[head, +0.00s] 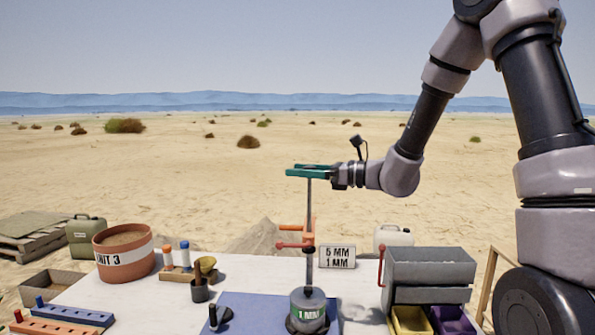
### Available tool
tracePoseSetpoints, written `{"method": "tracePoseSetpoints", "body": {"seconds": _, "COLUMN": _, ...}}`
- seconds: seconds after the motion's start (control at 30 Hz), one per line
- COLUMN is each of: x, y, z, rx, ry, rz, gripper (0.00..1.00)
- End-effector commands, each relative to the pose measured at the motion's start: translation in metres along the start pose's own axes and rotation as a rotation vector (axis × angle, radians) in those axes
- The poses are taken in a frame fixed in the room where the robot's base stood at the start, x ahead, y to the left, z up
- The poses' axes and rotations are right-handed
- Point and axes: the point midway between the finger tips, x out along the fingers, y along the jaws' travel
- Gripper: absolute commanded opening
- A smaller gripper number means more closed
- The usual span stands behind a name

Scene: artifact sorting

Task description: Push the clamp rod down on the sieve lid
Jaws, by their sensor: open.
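The clamp rod (309,215) is a thin grey upright bar above the sieve. Its lower end reaches the top of the sieve lid (307,294); whether it presses on it I cannot tell. The lid tops a round grey sieve with a green "1 MM" label (308,314). My gripper (302,171), with teal fingers, is level at the rod's top end, well above the lid. It is open. Whether the rod's tip is between the fingers or just under them is hidden.
An orange post (309,229) with a red handle (290,245) stands by the rod. A "5 MM 1 MM" sign (337,257) is behind it. A grey bin (430,268) stands right, a "UNIT 3" bucket (124,255) left. The air around my gripper is clear.

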Motion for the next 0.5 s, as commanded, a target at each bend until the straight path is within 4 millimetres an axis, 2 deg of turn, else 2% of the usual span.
{"method": "tracePoseSetpoints", "body": {"seconds": 0.13, "x": 0.0091, "y": 0.0002, "z": 0.0001, "rx": 0.000, "ry": 0.000, "rz": 0.000, "gripper": 0.71}}
{"method": "tracePoseSetpoints", "body": {"seconds": 0.4, "x": 0.0104, "y": 0.0003, "z": 0.0001, "rx": 0.000, "ry": 0.000, "rz": 0.000, "gripper": 0.71}}
{"method": "tracePoseSetpoints", "body": {"seconds": 0.43, "x": 0.0104, "y": 0.0003, "z": 0.0001, "rx": 0.000, "ry": 0.000, "rz": 0.000, "gripper": 0.64}}
{"method": "tracePoseSetpoints", "body": {"seconds": 0.5, "x": 0.0103, "y": 0.0003, "z": 0.0001, "rx": 0.000, "ry": 0.000, "rz": 0.000, "gripper": 0.37}}
